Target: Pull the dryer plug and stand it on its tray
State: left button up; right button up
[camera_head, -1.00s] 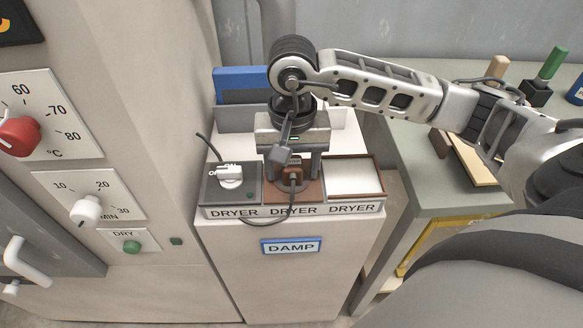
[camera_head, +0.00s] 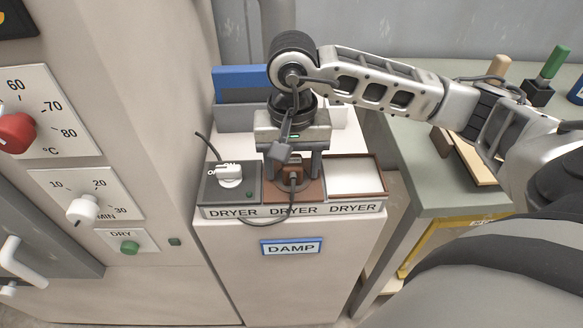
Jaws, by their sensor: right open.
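The brown dryer plug (camera_head: 292,179), with a dark cable at its front, sits at the brown middle section (camera_head: 310,192) of the dryer block. My right gripper (camera_head: 293,172) is over it, pointing down, its open fingers on either side of the plug. I cannot tell whether they touch it. The shallow brown-rimmed tray (camera_head: 380,178) with a pale floor is just right of the plug and is empty. A white switch knob (camera_head: 229,175) stands on the dark grey left section (camera_head: 210,193). My left gripper is not in view.
The block stands on a pale cabinet with a blue DAMP label (camera_head: 291,247). The oven panel with a red knob (camera_head: 18,133) and white timer knob (camera_head: 83,209) is at left. A green bench (camera_head: 430,195) with tools is at right, under my right arm.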

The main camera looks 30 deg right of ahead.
aim_at(293, 160)
dwell(0.3)
grip_shut()
jog(key=shift+r+p, duration=0.75)
jog(key=shift+r, duration=0.65)
jog(key=shift+r+p, duration=0.9)
jog(key=shift+r, duration=0.75)
jog(key=shift+b, duration=0.4)
